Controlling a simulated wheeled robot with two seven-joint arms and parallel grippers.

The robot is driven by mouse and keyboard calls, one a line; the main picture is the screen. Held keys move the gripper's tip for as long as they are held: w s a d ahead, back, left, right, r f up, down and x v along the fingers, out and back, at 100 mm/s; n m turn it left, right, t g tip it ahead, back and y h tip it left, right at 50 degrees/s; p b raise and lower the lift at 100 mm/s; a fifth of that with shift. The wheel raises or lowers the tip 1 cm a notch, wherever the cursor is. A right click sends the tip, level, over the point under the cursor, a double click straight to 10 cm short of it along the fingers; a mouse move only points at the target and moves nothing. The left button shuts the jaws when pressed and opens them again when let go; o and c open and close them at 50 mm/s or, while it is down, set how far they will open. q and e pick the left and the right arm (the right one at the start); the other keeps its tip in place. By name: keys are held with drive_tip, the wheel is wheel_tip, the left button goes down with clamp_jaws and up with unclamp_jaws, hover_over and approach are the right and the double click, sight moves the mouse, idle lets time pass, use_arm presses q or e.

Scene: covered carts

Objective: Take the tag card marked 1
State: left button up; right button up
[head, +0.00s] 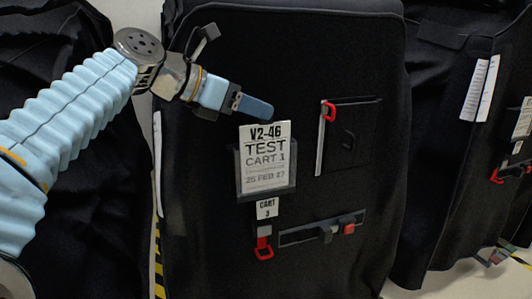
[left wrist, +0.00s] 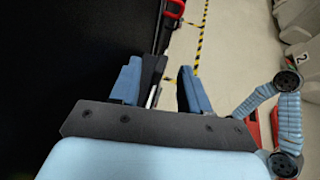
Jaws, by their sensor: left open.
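The tag card marked 1 (head: 264,150) is white, reads "V2-46 TEST CART 1", and stands upright in a dark holder (head: 240,178) on the black cart cover. Its top part rises above the holder. My left gripper (head: 256,108) is just above the card's top edge in the head view, with one blue finger showing clearly. In the left wrist view the left gripper (left wrist: 160,78) is open. A dark upright piece with a thin white edge shows between its fingers, apparently the holder and card seen edge-on. I cannot tell if a finger touches it. My right gripper is not in view.
A small "CART 3" tag (head: 267,208) with a red clip (head: 263,250) hangs below. A grey bar (head: 300,235) with a red button is to its right. A red hook (head: 329,110) sits upper right. Another covered cart (head: 440,150) stands at the right.

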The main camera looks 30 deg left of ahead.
use_arm(q)
drive_tip(key=shift+w+d+f, duration=0.2)
drive_tip(key=shift+w+d, duration=0.05)
drive_tip(key=shift+w, duration=0.15)
drive_tip(key=shift+c, duration=0.2)
clamp_jaws()
idle(1.0)
